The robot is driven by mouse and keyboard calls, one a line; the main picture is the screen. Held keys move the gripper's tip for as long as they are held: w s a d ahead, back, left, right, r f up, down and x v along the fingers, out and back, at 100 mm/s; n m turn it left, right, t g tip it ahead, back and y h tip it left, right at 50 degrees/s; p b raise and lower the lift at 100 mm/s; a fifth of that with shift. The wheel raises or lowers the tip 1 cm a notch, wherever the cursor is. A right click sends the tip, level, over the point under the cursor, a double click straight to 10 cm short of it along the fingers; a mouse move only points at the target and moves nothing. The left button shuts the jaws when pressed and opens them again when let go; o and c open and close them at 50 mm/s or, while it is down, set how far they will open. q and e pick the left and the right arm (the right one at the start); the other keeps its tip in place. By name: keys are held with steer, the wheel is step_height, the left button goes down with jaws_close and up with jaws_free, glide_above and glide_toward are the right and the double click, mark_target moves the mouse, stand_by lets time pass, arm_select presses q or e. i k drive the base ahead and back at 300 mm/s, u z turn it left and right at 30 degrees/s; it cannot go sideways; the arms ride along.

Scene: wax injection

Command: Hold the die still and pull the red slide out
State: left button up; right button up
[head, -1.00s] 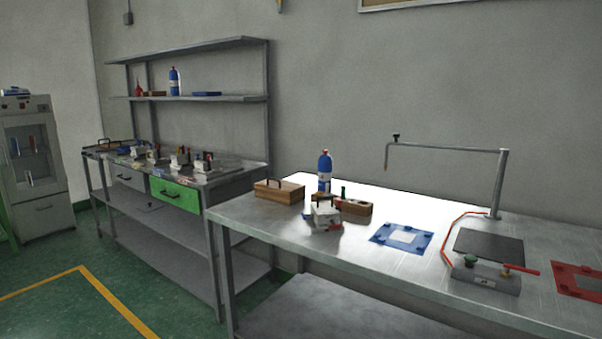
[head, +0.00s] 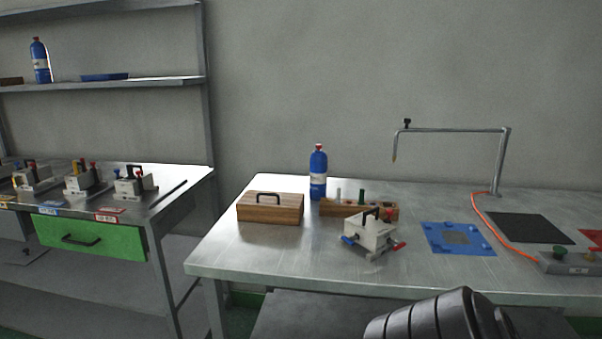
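The die (head: 367,235) is a pale block with a dark handle on top. It stands on the near part of the metal table (head: 290,262), in front of a wooden rack. The red slide (head: 396,246) sticks out low at its right side. A blue piece (head: 349,240) sticks out at its left side. A dark ribbed part of my own body shows at the bottom edge, right of centre. Neither gripper is in view.
A wooden box with a handle (head: 270,208) stands left of the die. Behind are a blue bottle (head: 318,172) and the wooden rack (head: 335,208). A blue mat (head: 457,238) lies to the right, then a machine (head: 571,262). Another bench (head: 172,200) holds several more dies.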

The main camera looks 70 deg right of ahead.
mark_target(398, 246)
steer(key=i, duration=1.5)
steer(key=z, duration=2.25)
